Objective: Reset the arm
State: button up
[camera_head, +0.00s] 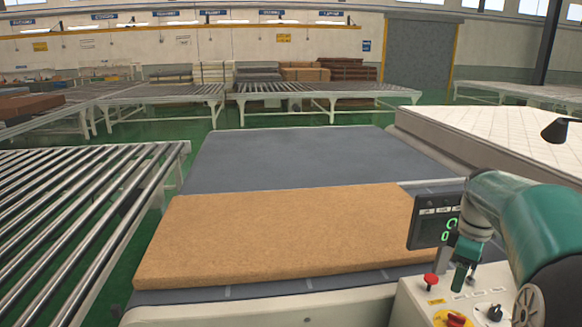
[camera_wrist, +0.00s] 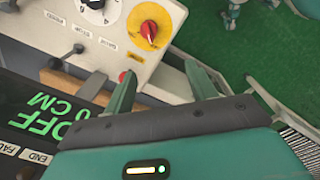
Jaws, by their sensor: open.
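My teal arm reaches in from the right of the head view, and my gripper (camera_head: 464,268) points down over the control panel (camera_head: 415,300). In the wrist view my gripper (camera_wrist: 165,88) has its two green fingers apart, with nothing seen held between them. Beyond the fingers are the panel's red knob on a yellow disc (camera_wrist: 149,30), a white dial (camera_wrist: 96,8) and a small lever (camera_wrist: 66,56). A red button shows beside the left finger. The dark display (camera_wrist: 40,110) reads OFF and CM in green; its number is partly hidden.
A brown mattress slab (camera_head: 280,235) lies on the grey conveyor table (camera_head: 300,155) left of the panel. A white quilted mattress (camera_head: 500,145) lies at the right. A roller conveyor (camera_head: 70,200) stands at the left. Green floor (camera_wrist: 255,60) shows beyond the panel.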

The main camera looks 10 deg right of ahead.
jog(key=s+a+r+m+t+h, duration=0.1)
jog(key=s+a+r+m, duration=0.15)
jog(key=a, duration=0.55)
jog(key=s+a+r+m+t, duration=0.15)
jog(key=s+a, duration=0.25)
jog(key=a, duration=0.5)
jog(key=s+a+f+m+t+y, duration=0.1)
jog(key=s+a+f+m+t, duration=0.2)
jog(key=s+a, duration=0.7)
jog(key=shift+a+f+m, duration=0.3)
jog(key=shift+f+m, duration=0.1)
jog(key=shift+m, duration=0.5)
jog(key=c, duration=0.4)
jog(key=shift+c, duration=0.2)
jog(key=shift+d, duration=0.15)
